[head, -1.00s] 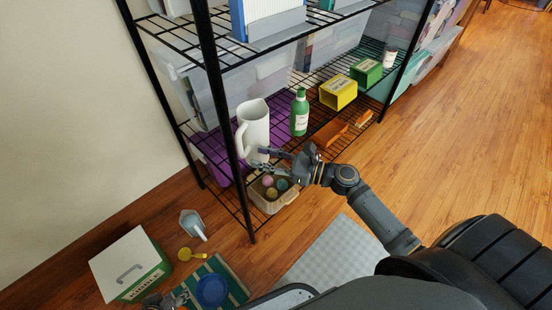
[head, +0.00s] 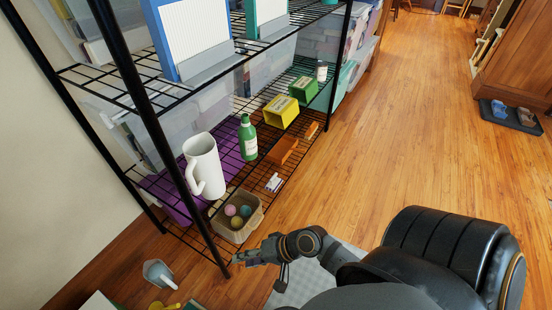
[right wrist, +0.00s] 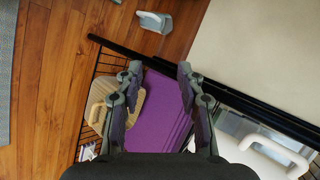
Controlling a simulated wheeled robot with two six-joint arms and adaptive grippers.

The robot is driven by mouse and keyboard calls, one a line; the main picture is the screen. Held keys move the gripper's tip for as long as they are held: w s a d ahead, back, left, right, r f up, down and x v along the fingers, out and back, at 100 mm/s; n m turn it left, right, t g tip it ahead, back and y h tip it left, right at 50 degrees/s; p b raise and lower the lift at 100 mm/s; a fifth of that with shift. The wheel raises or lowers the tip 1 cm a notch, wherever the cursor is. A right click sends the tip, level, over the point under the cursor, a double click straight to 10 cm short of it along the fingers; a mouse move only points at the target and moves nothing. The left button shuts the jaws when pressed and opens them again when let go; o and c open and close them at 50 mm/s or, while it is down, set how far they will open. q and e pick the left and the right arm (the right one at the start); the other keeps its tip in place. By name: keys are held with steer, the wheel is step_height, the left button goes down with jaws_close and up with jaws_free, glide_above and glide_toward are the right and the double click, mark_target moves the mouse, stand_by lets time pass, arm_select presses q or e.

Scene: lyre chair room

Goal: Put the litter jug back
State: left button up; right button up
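The white litter jug (head: 204,166) stands upright on the wire shelf, beside the green bottle, with its handle toward the shelf's black corner post. A white looped shape (right wrist: 275,148) at the lower right of the right wrist view looks like the jug's handle side. My right gripper (head: 236,258) is in front of and below the shelf, apart from the jug and near the foot of the post. In the right wrist view its two fingers (right wrist: 157,85) are spread with nothing held between them. My left gripper is not in view.
A green bottle (head: 247,138), a yellow box (head: 281,112) and a green box (head: 303,90) share the shelf. A tan basket of balls (head: 237,233) sits below. The black corner post (head: 165,140) is close to my gripper. A grey scoop (head: 158,273) lies on the floor.

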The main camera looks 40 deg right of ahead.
steer(key=s+d+f+n+g+h, duration=0.1)
steer(key=s+d+f+n+h, duration=0.4)
steer(key=d+n+h, duration=0.1)
steer(key=shift+s+d+n+g+h, duration=0.2)
steer(key=shift+d+n+g+h, duration=0.1)
steer(key=shift+d+n, duration=0.4)
steer(key=shift+a, duration=0.15)
